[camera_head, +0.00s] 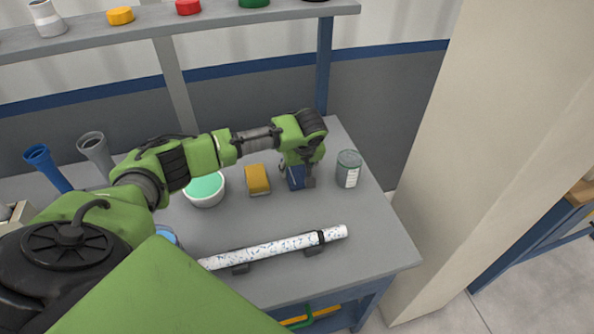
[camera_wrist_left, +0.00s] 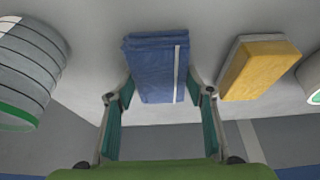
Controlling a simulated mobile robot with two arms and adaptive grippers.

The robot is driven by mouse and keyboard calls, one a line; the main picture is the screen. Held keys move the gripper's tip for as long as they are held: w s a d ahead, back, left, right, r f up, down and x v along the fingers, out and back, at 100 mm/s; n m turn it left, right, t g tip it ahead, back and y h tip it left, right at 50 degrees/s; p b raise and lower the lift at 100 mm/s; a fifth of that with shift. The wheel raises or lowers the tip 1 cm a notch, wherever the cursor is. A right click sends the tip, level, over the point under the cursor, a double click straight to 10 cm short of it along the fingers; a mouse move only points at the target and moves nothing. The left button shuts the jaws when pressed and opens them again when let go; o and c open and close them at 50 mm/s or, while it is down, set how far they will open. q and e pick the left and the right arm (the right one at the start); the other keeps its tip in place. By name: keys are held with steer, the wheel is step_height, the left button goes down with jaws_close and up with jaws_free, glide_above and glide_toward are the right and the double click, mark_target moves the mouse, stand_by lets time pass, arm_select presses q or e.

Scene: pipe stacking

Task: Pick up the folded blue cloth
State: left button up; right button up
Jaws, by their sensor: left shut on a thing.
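The folded blue cloth (camera_head: 296,178) is at the right part of the grey workbench, between the yellow sponge and the can. It is a small dark blue block, partly covered by my left gripper (camera_head: 304,180) in the head view. In the left wrist view the cloth (camera_wrist_left: 160,70) shows as a neat blue stack with a pale stripe. The fingers of my left gripper (camera_wrist_left: 168,92) stand on either side of it and are shut on it. Whether the cloth touches the bench is hard to tell. My right gripper is in neither view.
A yellow sponge (camera_head: 257,179) and a bowl with green contents (camera_head: 204,189) are left of the cloth. A grey-green can (camera_head: 348,169) stands close on its right. A speckled white pipe (camera_head: 280,247) lies across supports in front. A shelf (camera_head: 170,24) runs above the back.

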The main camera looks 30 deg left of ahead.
mark_target(298, 170)
arm_select(q)
steer(key=shift+r, duration=0.15)
steer(key=shift+r, duration=0.2)
step_height(298, 170, up, 2)
steer(key=shift+w+r, duration=0.1)
steer(key=shift+r, duration=0.05)
steer(key=s+r, duration=0.2)
steer(key=s+d+r, duration=0.1)
steer(key=r, duration=0.1)
steer(key=shift+s+d+r+b, duration=0.15)
steer(key=shift+s+r+b, duration=0.2)
steer(key=shift+s+b, duration=0.05)
steer(key=s+d+r+b, duration=0.1)
steer(key=s+d+r, duration=0.2)
steer(key=s, duration=0.6)
steer(key=shift+a+v, duration=0.2)
steer(key=shift+v, duration=1)
